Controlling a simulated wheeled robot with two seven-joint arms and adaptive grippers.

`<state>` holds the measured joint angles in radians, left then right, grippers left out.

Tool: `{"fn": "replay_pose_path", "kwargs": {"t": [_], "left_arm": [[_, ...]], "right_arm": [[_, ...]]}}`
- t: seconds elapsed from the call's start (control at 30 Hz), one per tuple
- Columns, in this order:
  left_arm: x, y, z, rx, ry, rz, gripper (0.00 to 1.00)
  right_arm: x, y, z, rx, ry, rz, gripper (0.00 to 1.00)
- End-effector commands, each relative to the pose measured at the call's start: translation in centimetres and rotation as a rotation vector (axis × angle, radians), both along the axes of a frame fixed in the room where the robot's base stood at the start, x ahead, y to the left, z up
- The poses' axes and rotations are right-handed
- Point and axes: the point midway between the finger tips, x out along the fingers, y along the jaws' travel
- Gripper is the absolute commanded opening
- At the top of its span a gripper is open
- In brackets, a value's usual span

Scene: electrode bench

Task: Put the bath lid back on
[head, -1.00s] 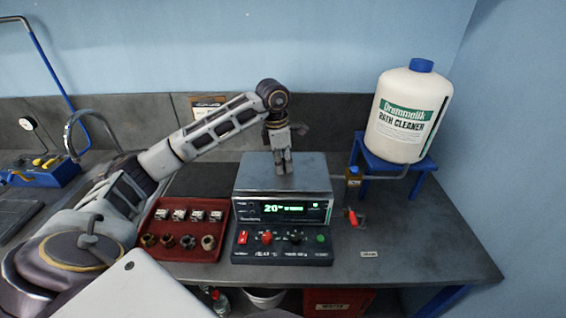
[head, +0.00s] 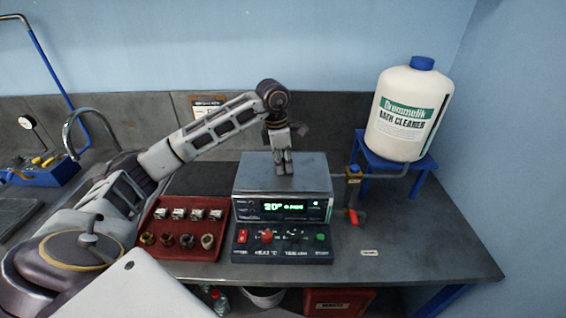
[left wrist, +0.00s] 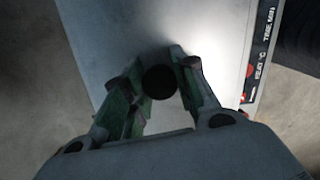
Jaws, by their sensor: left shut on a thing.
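The bath (head: 246,207) is a box with a lit green display, standing in the middle of the bench. The flat grey lid (head: 312,172) lies level over its top; I cannot tell whether a gap is left under it. My left gripper (head: 284,170) points straight down over the lid's middle. In the left wrist view the gripper (left wrist: 158,76) is shut on the lid's round black knob (left wrist: 160,84), with a finger on each side. The lid's pale surface (left wrist: 105,30) fills the area under the fingers. My right gripper is not in view.
A red tray (head: 188,254) with several small parts sits left of the bath. A control panel (head: 282,255) is at its front. To the right are a red-handled tap (head: 356,216) and a bath cleaner bottle (head: 408,112) on a blue stand (head: 418,178). The right front bench is mostly clear.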

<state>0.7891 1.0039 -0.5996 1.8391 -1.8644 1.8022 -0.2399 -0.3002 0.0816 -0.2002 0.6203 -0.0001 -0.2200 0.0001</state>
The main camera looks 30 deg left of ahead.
Motion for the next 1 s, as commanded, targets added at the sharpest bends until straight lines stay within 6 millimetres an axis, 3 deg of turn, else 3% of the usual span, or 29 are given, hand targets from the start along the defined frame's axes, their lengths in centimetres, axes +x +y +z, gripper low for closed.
{"fn": "replay_pose_path", "kwargs": {"t": [0.73,0.77,0.93,1.0], "left_arm": [[0.02,0.01,-0.48,0.0,-0.001,0.0,0.0],[0.03,0.0,-0.47,0.0,-0.001,0.0,0.3],[0.01,0.0,-0.48,-0.001,-0.001,0.0,0.52],[0.01,-0.01,-0.49,-0.001,-0.001,0.0,0.53]], "right_arm": [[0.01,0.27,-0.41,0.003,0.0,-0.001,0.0],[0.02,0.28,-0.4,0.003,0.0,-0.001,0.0],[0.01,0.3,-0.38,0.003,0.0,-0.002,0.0],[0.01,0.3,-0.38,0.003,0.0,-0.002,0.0]]}}
